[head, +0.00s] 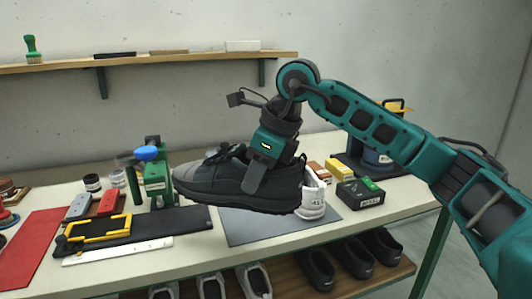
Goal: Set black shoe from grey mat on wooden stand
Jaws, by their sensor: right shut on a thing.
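My right gripper (256,178) is shut on the black shoe (222,182), gripping it near its heel end. The shoe's toe points left. It is held above the work table, with the grey mat (290,229) below and behind it in the picture. The shoe and gripper hide part of the mat and table. I cannot make out a wooden stand for certain. My left gripper is not in view.
A white shoe (313,203) is partly hidden behind the black shoe. A black box (360,193) stands right of the mat. A green device (157,180), a black mat (150,228) with a yellow frame, and a red mat (32,245) lie left. More shoes are on the lower shelf (290,284).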

